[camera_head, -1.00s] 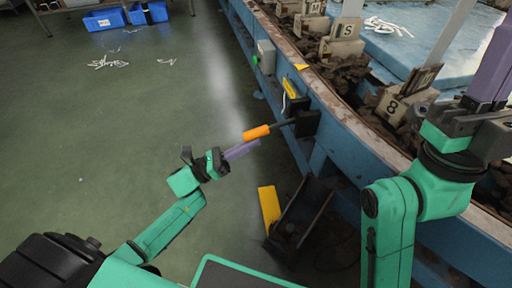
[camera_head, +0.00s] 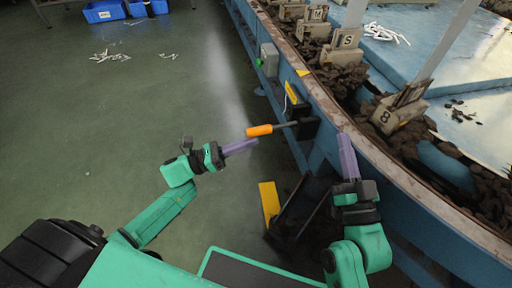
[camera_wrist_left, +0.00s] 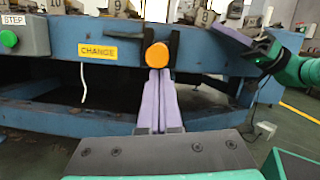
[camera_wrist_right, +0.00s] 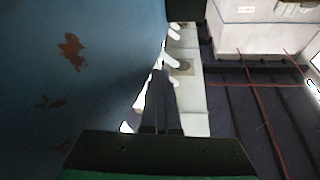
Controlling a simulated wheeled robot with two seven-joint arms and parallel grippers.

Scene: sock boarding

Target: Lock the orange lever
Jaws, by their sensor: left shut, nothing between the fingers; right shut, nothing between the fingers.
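The orange lever (camera_head: 260,130) sticks out to the left from a dark mount (camera_head: 306,128) on the side of the blue machine frame. My left gripper (camera_head: 254,143) is shut and empty, with its purple fingertips just below the orange handle. In the left wrist view the round orange end of the lever (camera_wrist_left: 158,56) sits just beyond the fingertips (camera_wrist_left: 158,74); I cannot tell whether they touch. My right gripper (camera_head: 343,138) is shut and empty, pointing up beside the machine's rim, to the right of the lever's mount. The right wrist view shows its fingers close to a blue surface.
The blue machine rim (camera_head: 400,178) curves along the right side, with numbered boards (camera_head: 398,112) on it. A yellow pedal (camera_head: 269,202) and dark box stand on the floor below the lever. A grey switch box (camera_head: 269,60) is further back.

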